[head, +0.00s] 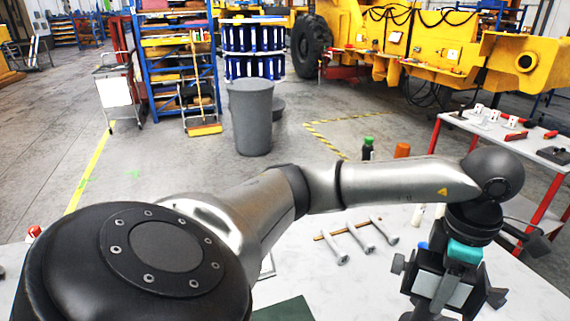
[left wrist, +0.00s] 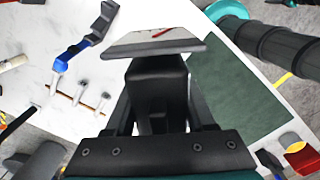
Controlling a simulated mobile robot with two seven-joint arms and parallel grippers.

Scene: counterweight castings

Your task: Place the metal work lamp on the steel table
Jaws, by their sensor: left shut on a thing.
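My left gripper (head: 460,262) hangs down over the right part of the near table in the head view. It is shut on a dark, boxy thing with a pale flat face, which looks like the metal work lamp (head: 452,292). In the left wrist view the lamp (left wrist: 157,82) stands out between the jaws (left wrist: 155,125), its flat pale end away from me. The fingertips are mostly hidden. I cannot tell which is steel. My right gripper is not in view.
Several grey bolts (head: 360,238) lie by a wooden strip on the near table. A dark green mat (left wrist: 240,85) and a blue-and-dark tool (left wrist: 75,50) also lie there. A grey bin (head: 251,115) stands beyond.

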